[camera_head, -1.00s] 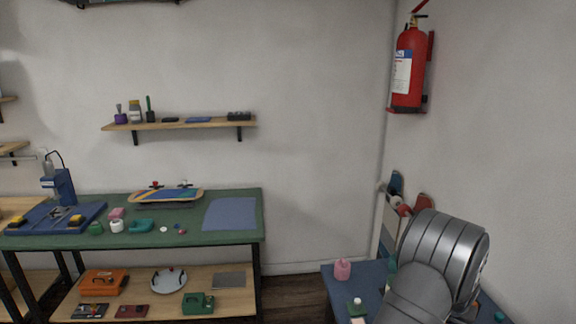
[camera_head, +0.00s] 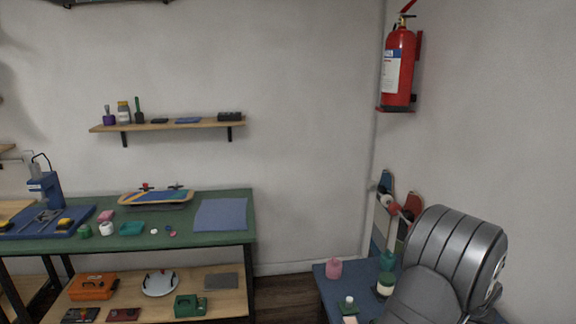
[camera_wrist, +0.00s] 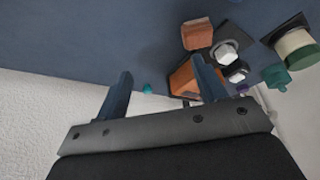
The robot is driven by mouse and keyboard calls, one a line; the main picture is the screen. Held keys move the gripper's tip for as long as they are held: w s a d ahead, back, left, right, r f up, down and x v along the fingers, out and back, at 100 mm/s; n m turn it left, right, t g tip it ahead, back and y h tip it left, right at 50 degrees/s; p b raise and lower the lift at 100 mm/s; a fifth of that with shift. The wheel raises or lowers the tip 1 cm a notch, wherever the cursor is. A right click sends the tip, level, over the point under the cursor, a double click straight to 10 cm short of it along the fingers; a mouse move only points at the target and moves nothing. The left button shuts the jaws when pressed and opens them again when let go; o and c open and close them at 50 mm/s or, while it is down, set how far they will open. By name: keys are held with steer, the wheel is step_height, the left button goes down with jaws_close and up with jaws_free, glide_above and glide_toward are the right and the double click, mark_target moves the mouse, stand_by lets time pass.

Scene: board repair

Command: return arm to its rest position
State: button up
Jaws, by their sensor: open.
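My gripper (camera_wrist: 162,92) shows in the wrist view with its two blue fingers spread apart and nothing between them. It is above or beside the blue table, whose top (camera_wrist: 90,40) fills the upper part of that view. An orange block (camera_wrist: 197,34) and another orange item behind the right finger lie on this surface. In the head view my grey arm covers much of the blue table (camera_head: 335,294) at the lower right, and the gripper itself is hidden there.
Skateboards (camera_head: 387,186) lean at the wall behind. A green workbench (camera_head: 180,239) with a skateboard (camera_head: 157,199) stands left. A fire extinguisher (camera_head: 400,68) hangs above right.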

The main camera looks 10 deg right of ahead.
steer(key=w+a, duration=0.5)
steer(key=a, duration=0.3)
steer(key=w+a, duration=0.6)
steer(key=a, duration=0.3)
steer(key=shift+a+r, duration=0.25)
